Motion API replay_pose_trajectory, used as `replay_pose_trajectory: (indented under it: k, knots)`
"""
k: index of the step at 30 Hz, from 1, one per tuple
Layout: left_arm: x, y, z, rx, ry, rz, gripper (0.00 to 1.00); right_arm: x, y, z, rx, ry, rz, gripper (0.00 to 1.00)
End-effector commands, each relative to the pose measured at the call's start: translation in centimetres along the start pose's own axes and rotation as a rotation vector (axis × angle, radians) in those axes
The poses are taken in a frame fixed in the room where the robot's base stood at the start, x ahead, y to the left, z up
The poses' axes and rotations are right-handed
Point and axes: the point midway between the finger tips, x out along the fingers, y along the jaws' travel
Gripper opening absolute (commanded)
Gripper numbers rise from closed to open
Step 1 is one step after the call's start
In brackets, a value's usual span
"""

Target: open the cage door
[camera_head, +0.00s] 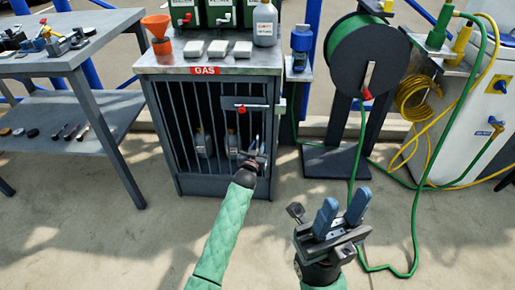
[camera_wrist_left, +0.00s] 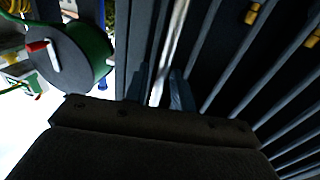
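The gas cage (camera_head: 180,130) is a grey metal cabinet under a "GAS" sign, with a barred front door (camera_head: 205,165) that looks closed. A latch bar with a red knob (camera_head: 241,109) crosses the upper right of the door. My left gripper (camera_head: 256,143) is at the door's right side, below the latch. In the left wrist view its two blue fingers (camera_wrist_left: 160,88) stand apart, with a pale upright bar (camera_wrist_left: 175,45) running between them. I cannot tell whether they touch it. My right gripper (camera_head: 342,212) is open and empty, in front of the cage to the right.
Gas cylinders show dimly behind the bars. An orange funnel (camera_head: 157,30) and a grey bottle (camera_head: 265,24) stand on the cage top. A workbench (camera_head: 85,45) is at the left. A hose reel (camera_head: 362,58) and a green hose (camera_head: 417,215) are at the right. The floor before the door is clear.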

Motion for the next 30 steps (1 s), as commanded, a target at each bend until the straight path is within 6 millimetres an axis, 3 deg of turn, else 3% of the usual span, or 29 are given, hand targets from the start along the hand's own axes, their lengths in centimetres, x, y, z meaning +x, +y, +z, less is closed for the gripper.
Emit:
replay_pose_trajectory:
  k: [6, 10, 11, 30]
  knots:
    - [0.0, 0.0, 0.0, 0.000, 0.000, 0.000, 0.25, 0.1, 0.0, 0.0, 0.001, 0.001, -0.001, 0.36]
    - [0.0, 0.0, 0.0, 0.000, 0.000, 0.000, 0.02, 0.1, 0.0, 0.0, 0.001, 0.001, -0.001, 0.36]
    - [0.0, 0.0, 0.0, 0.000, 0.000, 0.000, 0.00, 0.1, 0.0, 0.0, 0.001, 0.001, -0.001, 0.36]
    - [-1.2, 0.0, -0.1, 0.002, -0.001, 0.027, 0.00, 0.6, 0.0, -0.1, -0.015, -0.010, -0.005, 0.36]
